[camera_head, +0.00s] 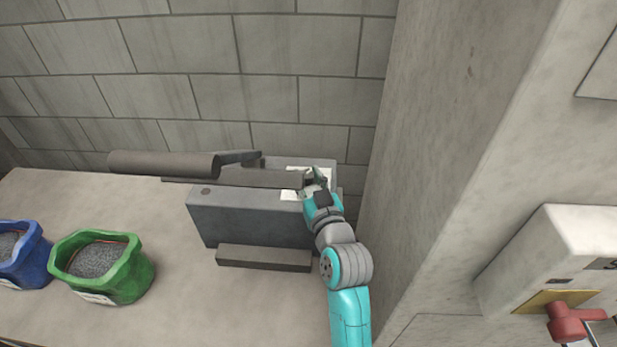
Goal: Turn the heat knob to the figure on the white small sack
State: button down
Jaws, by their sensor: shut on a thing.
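A grey box-shaped machine (250,222) with a long bar across its top stands on the bench against the block wall. A white plate (290,194) shows on its top at the right end. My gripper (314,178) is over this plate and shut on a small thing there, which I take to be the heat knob. The fingers hide the knob, so its pointer and setting cannot be read. The plate's markings are too small to read. No white small sack shows in this view.
A green sack (120,277) and a blue sack (35,268), both open with grey grains inside, stand at the left of the bench (190,310). A concrete pillar (440,130) rises close right of my arm. A red handle (570,320) is at the lower right.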

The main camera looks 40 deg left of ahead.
jog(key=shift+s+m+t+h, duration=0.15)
jog(key=shift+m+t+h, duration=0.25)
jog(key=shift+t, duration=0.1)
jog(key=shift+s+a+m+t+h, duration=0.1)
jog(key=shift+a+m+t+h, duration=0.05)
jog(key=shift+m+t+h, duration=1.1)
jog(key=shift+s+a+m+t+h, duration=0.15)
jog(key=shift+m+t+h, duration=0.75)
jog(key=shift+h, duration=0.55)
jog(key=shift+w+a+m+t+h, duration=0.1)
jog(key=shift+m+t+h, duration=0.75)
jog(key=shift+m+h, duration=1.3)
jog(key=shift+f+h, duration=0.1)
jog(key=shift+h, duration=0.75)
jog(key=c, duration=0.8)
grip_release()
